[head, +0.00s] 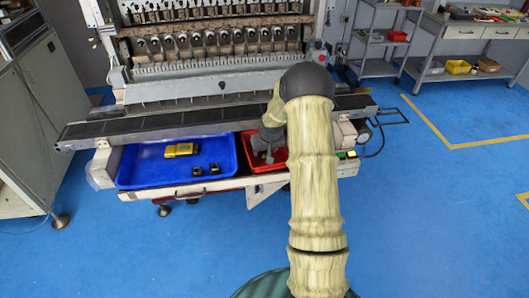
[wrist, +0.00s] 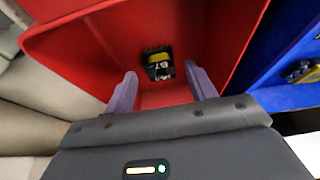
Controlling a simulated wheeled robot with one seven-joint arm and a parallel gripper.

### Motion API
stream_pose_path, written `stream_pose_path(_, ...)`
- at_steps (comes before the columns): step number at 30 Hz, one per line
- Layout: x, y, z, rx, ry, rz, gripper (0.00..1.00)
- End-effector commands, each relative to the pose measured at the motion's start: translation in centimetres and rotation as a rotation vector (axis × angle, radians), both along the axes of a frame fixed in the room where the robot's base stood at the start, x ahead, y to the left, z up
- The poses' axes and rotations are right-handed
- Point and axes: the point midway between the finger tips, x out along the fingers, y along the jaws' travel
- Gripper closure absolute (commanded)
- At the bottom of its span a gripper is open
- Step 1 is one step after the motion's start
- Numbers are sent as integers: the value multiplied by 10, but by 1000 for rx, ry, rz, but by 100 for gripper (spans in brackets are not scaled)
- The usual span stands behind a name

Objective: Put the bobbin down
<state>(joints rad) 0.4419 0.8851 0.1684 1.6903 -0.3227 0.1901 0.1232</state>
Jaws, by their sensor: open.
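A black bobbin with a yellow middle (wrist: 158,64) lies on the floor of the red bin (wrist: 95,45) in the wrist view. My gripper (wrist: 160,84) is open, its two purple-grey fingers apart, with the bobbin just beyond the fingertips and not held. In the head view my gripper (head: 265,153) reaches down into the red bin (head: 262,183), and my arm and gripper hide part of the bin. The bobbin cannot be made out there.
A blue tray (head: 150,177) stands left of the red bin, holding a yellow device (head: 181,150) and two small black items (head: 205,170). The winder's dark rail (head: 170,122) runs behind both. Shelves (head: 455,60) stand at the far right. Blue floor is clear in front.

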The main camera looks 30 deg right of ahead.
Motion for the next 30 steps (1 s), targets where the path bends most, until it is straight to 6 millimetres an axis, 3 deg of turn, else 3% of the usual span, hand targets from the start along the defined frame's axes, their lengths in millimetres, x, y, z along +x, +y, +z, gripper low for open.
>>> stream_pose_path(15,-34,6,84,0,-2,-2,44)
stream_pose_path(20,-38,7,93,0,0,0,44)
stream_pose_path(30,-39,7,93,0,0,0,44)
